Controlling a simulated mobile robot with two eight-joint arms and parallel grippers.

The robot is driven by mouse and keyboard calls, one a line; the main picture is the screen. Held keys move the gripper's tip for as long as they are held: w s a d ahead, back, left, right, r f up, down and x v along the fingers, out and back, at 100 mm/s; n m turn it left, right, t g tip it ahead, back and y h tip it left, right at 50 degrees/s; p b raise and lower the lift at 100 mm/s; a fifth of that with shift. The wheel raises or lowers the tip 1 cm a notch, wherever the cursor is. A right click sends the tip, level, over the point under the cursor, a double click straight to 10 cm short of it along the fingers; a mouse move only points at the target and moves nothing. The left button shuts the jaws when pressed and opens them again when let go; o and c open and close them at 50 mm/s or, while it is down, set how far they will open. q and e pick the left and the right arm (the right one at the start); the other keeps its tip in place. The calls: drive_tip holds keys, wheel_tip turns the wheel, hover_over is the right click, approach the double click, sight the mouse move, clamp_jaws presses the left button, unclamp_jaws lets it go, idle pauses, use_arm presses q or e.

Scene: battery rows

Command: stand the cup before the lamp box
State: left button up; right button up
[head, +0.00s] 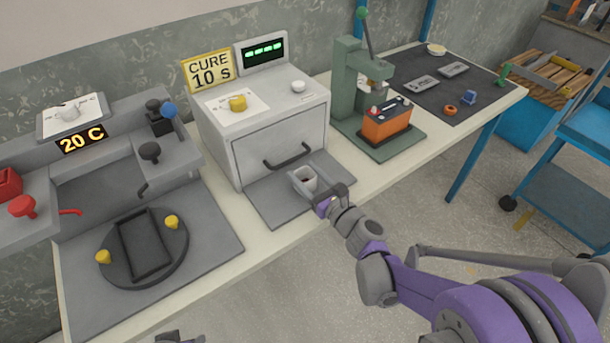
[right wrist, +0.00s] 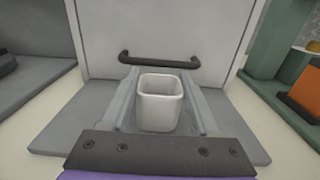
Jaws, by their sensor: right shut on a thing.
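The lamp box (head: 263,132) is a pale grey cabinet with a shut front door and a dark bar handle (head: 287,156). A grey plate (head: 272,205) lies in front of it. The cup (head: 304,180), small and pale grey with a squarish mouth, is upright over this plate, before the door. My right gripper (head: 312,190) is shut on the cup. In the right wrist view the cup (right wrist: 160,104) sits between the two fingers, with the handle behind it. I cannot tell whether its base touches the plate. Only a grey bit of my left gripper (head: 180,338) shows at the bottom edge.
Left of the box is a grey station with a 20 C display (head: 82,138) and a round black fixture (head: 178,258). Right is a green press (head: 350,85) with an orange battery (head: 386,122). A CURE 10 s sign (head: 208,71) stands behind the box. The plate's left part is clear.

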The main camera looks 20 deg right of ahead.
drive_tip(key=shift+f, duration=0.15)
drive_tip(key=o, duration=1.3)
drive_tip(key=shift+o, duration=0.2)
drive_tip(key=shift+s+r, duration=0.15)
drive_tip(key=shift+r, duration=0.15)
drive_tip(key=v, duration=1.1)
drive_tip(key=shift+s+d, duration=0.15)
drive_tip(key=shift+s, duration=0.25)
